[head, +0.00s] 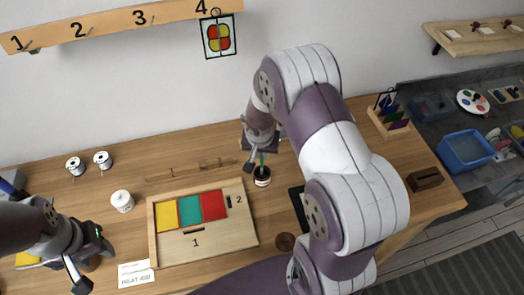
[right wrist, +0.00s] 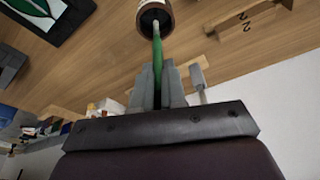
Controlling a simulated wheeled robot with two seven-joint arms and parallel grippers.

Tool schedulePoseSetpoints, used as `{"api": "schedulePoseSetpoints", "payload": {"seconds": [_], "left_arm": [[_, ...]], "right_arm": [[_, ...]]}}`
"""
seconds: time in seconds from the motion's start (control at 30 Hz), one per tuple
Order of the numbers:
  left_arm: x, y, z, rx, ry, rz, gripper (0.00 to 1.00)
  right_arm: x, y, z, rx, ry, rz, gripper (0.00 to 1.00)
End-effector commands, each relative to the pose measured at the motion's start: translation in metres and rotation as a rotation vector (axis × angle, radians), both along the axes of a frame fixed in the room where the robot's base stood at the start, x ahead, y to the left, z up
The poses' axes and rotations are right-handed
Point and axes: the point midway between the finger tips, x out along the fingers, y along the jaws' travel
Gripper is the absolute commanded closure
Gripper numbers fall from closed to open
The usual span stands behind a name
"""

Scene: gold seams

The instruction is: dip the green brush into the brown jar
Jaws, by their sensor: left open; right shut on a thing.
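The green brush (right wrist: 157,55) is held between the fingers of my right gripper (right wrist: 158,85). Its pale tip end reaches into the mouth of the brown jar (right wrist: 153,14); how deep I cannot tell. In the head view the jar (head: 262,179) stands upright on the table, dark with a light band, behind the board's right corner. The brush (head: 261,160) shows just above it, below my right gripper (head: 254,160), which is partly hidden by my arm. My left gripper (head: 92,264) is open at the table's left front, apart from the jar.
A wooden board (head: 247,232) with yellow, teal and red panes lies in front of the jar. A white lidded jar (head: 122,201), two spools and a white card (head: 136,273) are on the left. A dark tablet-like item (head: 297,204) lies right of the jar. A blue basin (head: 465,151) is far right.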

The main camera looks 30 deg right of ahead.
Motion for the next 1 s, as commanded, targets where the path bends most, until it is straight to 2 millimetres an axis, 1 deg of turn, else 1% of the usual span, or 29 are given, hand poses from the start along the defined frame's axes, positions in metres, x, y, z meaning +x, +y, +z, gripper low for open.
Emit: {"api": "schedulePoseSetpoints", "payload": {"seconds": [0.03, 0.47, 1.0], "left_arm": [[0.0000, 0.0000, -0.0023, 0.000, 0.000, 0.000, 0.55], [0.0000, 0.0000, -0.0014, 0.000, 0.000, 0.000, 0.55], [0.0000, 0.0000, -0.0075, 0.000, 0.000, 0.000, 0.55]], "right_arm": [[0.0001, 0.0001, -0.0012, 0.000, 0.000, 0.000, 1.00], [-0.0001, 0.0000, -0.0001, 0.000, 0.000, 0.001, 1.00], [0.0000, 0.0000, -0.0057, 0.000, 0.000, 0.001, 1.00]]}}
